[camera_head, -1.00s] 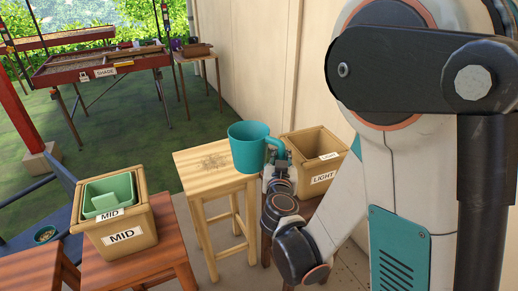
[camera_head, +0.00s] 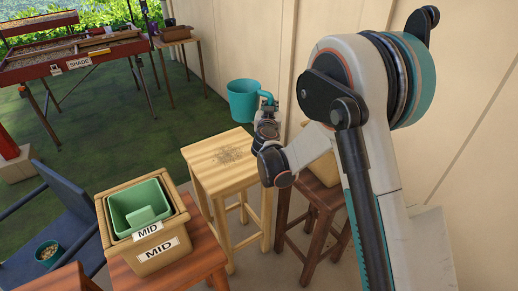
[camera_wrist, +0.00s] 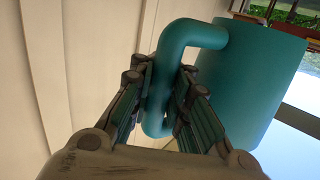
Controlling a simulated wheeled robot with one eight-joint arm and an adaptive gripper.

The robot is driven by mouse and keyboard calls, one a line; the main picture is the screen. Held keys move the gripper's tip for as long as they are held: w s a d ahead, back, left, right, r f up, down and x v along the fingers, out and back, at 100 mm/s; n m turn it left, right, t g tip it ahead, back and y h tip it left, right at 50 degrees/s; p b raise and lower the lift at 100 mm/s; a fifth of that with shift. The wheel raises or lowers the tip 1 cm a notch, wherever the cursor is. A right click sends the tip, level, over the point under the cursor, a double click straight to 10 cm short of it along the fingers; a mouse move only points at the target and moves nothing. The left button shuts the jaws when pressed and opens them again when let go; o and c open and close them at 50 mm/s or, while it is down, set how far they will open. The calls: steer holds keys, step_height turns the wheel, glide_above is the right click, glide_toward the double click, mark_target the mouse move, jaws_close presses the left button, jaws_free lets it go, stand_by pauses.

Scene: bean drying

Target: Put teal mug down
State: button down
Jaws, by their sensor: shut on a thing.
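The teal mug (camera_head: 243,100) is held in the air, upright, above the far right part of the light wooden stool (camera_head: 208,181). My gripper (camera_head: 267,105) is shut on the mug's handle, to the right of the mug's body. In the wrist view, my gripper (camera_wrist: 160,95) has its two fingers on either side of the teal handle, and the mug (camera_wrist: 255,80) fills the right side. The stool top is bare apart from a dark speckled patch. The inside of the mug is not clear to see.
A tan MID box (camera_head: 165,258) with a green bin (camera_head: 140,207) stands on a reddish stool at the left. A tan box (camera_head: 322,168) on a dark stool is partly behind my arm. A SHADE drying table (camera_head: 80,62) stands far back. A pale wall (camera_head: 250,40) rises behind.

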step_height(320, 180, down, 18)
steer(key=b, duration=0.6)
steer(key=shift+r, duration=0.1)
steer(key=c, duration=1.5)
jaws_free()
